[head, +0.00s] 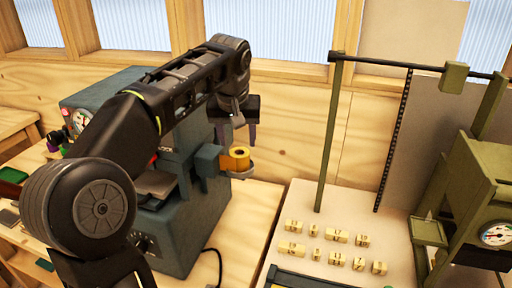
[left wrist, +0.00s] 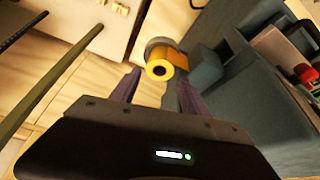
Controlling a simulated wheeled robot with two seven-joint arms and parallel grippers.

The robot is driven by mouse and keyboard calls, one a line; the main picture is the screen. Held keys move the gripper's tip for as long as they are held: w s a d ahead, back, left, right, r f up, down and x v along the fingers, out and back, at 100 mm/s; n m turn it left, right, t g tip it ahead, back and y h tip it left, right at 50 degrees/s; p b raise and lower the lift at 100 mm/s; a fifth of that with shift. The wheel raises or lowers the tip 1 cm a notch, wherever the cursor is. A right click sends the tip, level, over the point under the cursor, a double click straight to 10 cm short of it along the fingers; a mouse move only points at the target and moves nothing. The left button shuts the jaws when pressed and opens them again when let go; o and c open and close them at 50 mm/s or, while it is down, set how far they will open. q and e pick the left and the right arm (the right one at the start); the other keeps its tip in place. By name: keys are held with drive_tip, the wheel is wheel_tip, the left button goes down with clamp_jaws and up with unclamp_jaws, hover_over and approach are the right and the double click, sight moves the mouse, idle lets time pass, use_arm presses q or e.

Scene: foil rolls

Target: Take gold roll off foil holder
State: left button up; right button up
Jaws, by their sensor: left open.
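The gold roll (head: 236,158) sits on the foil holder (head: 241,173), a grey round part on the side of the blue-grey machine. In the left wrist view the gold roll (left wrist: 160,68) shows its open end, with the grey holder (left wrist: 158,43) behind it. My left gripper (head: 236,138) is above the roll, pointing down, open and empty. In the left wrist view its two purple fingers (left wrist: 158,90) stand apart, with the roll beyond and between their tips. I see no contact. My right gripper is not in view.
The blue-grey machine (head: 185,225) stands close on the left of the roll. A green frame with an upright post (head: 330,140) stands to the right, with several small lettered blocks (head: 337,237) on the pale board. Bare wooden tabletop (head: 245,225) lies below the roll.

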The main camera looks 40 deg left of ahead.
sight(239, 153)
use_arm(q)
drive_tip(key=shift+s+r, duration=0.15)
drive_tip(key=shift+r, duration=0.05)
drive_tip(key=shift+x, duration=1.35)
drive_tip(key=shift+f, duration=0.1)
drive_tip(key=shift+a+f+p, duration=0.1)
drive_tip(key=shift+f+p, duration=0.2)
drive_tip(key=shift+f, duration=0.05)
drive_tip(key=p+x, duration=0.1)
drive_tip(key=x, duration=0.3)
drive_tip(key=shift+w+f, duration=0.15)
drive_tip(key=shift+w, duration=0.1)
drive_tip(key=shift+c, duration=0.5)
